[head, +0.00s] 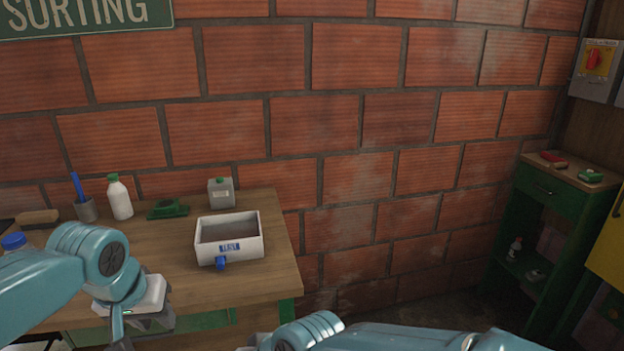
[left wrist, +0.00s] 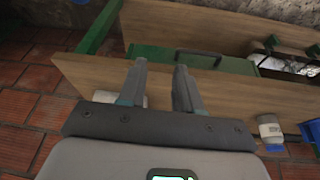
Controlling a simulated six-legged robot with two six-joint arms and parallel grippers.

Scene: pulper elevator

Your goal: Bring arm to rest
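My left arm (head: 95,255) comes in from the left in the head view, bent over the front of the wooden table. My left gripper (head: 138,325) hangs low at the bottom left, partly hidden by the arm and the frame edge. In the left wrist view its two fingers (left wrist: 160,75) stand apart with nothing between them. My right arm (head: 400,338) lies along the bottom edge of the head view. Its gripper fingers are out of the frame.
The table (head: 270,285) holds a white bin (head: 255,246) with a blue clip, a white bottle (head: 119,198), a grey canister (head: 221,192) and a pen cup (head: 86,210). A green cabinet (head: 548,205) stands at the right. Floor between is clear.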

